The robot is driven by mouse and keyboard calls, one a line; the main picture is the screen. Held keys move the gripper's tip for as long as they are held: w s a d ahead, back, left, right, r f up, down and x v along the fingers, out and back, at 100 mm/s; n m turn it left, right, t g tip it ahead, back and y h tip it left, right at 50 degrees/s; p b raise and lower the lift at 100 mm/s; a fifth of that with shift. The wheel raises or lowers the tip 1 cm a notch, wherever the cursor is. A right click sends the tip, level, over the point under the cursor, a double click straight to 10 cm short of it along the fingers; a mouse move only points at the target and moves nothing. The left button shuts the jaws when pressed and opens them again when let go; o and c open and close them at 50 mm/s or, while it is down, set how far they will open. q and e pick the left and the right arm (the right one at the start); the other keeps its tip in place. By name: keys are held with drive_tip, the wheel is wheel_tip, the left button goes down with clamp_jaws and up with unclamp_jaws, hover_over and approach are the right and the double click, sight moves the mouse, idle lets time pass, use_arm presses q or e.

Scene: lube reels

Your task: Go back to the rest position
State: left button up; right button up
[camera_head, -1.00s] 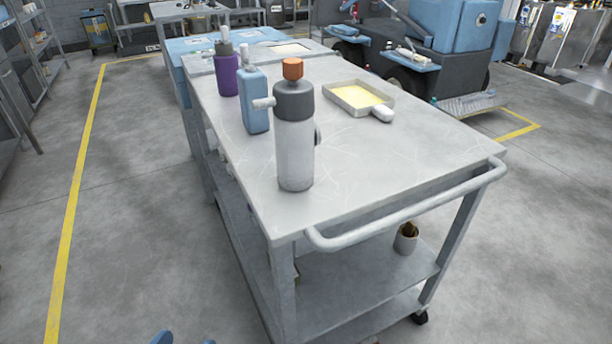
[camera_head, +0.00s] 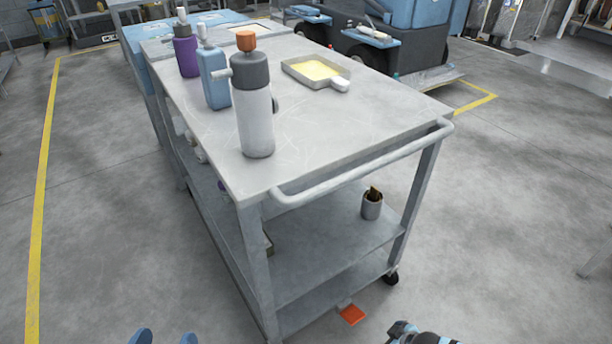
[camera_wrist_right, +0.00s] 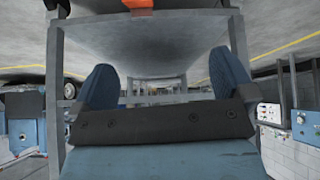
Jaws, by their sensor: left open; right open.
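My left gripper (camera_head: 164,339) shows at the bottom edge of the head view as two blue fingertips set apart, with nothing between them. It is low, in front and to the left of the grey cart (camera_head: 330,140). My right gripper (camera_wrist_right: 164,78) shows in the right wrist view with its two blue fingers wide apart and empty. That view looks toward the cart's lower frame and the floor. A dark part of what looks like my right arm shows at the bottom of the head view; its fingers are not clear there.
On the cart top stand a grey bottle with orange cap (camera_head: 255,105), a blue bottle (camera_head: 215,80), a purple bottle (camera_head: 186,52) and a tray (camera_head: 298,75). A cup (camera_head: 372,206) is on a lower shelf. An orange object (camera_head: 352,314) lies low by the cart. Floor right is clear.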

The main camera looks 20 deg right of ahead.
drive_tip(key=s+a+r+n+t+y, duration=0.15)
drive_tip(key=a+r, duration=0.35)
drive_tip(key=r, duration=0.7)
drive_tip(key=s+a+r+n+t+y, duration=0.1)
drive_tip(key=a+r+t+y, duration=0.2)
drive_tip(key=r, duration=0.9)
drive_tip(key=s+a+r+n+t+y, duration=0.15)
drive_tip(key=a+r, duration=0.45)
drive_tip(key=r, duration=0.6)
drive_tip(key=w+a+r+m+t+h, duration=0.2)
drive_tip(key=w+a+r+m+t, duration=0.1)
drive_tip(key=a+m, duration=0.3)
use_arm(q)
drive_tip(key=s+a+r+g+y+p, duration=0.1)
drive_tip(key=r+p, duration=0.5)
drive_tip(key=p, duration=1)
drive_tip(key=s+a+r+g+y+p, duration=0.2)
drive_tip(key=r+p, duration=0.4)
drive_tip(key=p, duration=1.1)
drive_tip(key=shift+s+a+g, duration=0.5)
drive_tip(key=shift+a, duration=0.75)
use_arm(e)
drive_tip(key=s+d+r+g+h, duration=0.1)
drive_tip(key=s+d+r+g, duration=0.1)
drive_tip(key=r, duration=0.4)
drive_tip(key=s+d+r+g+h, duration=0.2)
drive_tip(key=d+r, duration=0.1)
drive_tip(key=r, duration=0.3)
drive_tip(key=shift+d+r, duration=0.2)
drive_tip(key=shift+d, duration=0.1)
